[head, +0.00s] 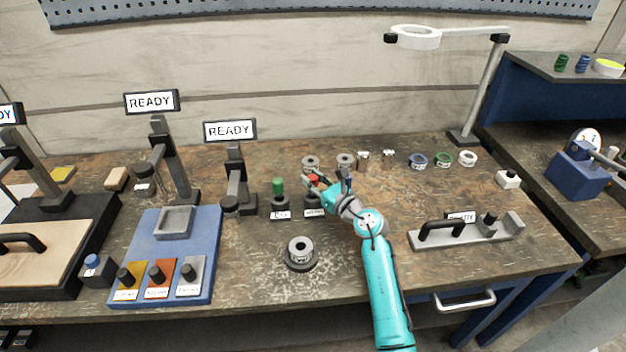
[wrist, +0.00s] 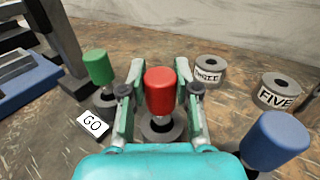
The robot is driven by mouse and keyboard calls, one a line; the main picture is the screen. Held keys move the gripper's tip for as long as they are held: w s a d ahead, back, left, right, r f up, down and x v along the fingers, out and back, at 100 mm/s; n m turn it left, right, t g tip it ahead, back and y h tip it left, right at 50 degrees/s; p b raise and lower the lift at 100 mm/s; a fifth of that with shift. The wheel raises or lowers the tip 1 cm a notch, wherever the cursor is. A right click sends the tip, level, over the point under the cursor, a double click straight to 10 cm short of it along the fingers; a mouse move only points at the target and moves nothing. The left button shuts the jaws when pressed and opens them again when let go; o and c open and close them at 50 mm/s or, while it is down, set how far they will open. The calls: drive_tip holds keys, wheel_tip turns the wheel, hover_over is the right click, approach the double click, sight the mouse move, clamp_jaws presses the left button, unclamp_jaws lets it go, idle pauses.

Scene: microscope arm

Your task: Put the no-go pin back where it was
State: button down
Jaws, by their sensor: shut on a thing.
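The no-go pin shows its red handle (wrist: 160,84) upright between the fingers of my gripper (wrist: 160,98) in the wrist view. My gripper is shut on it. In the head view the red handle (head: 313,178) is partly hidden by my gripper (head: 318,183). A round grey stand (wrist: 160,129) is directly below the pin. I cannot tell whether the pin's lower end is inside the stand or just above it. The green-handled go pin (wrist: 98,67) stands in its own holder to the left, beside a GO label (wrist: 92,124).
Grey ring gauges (wrist: 208,70) stand behind and to the right of my gripper. A blue cylinder (wrist: 275,140) is close at right in the wrist view. A grey ring on a dark base (head: 300,250) stands in front. A READY display stand (head: 236,175) is at left.

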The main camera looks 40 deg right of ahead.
idle(0.3)
drive_tip(key=c, duration=0.8)
unclamp_jaws()
drive_tip(key=shift+f, duration=0.15)
drive_tip(key=shift+c, duration=0.2)
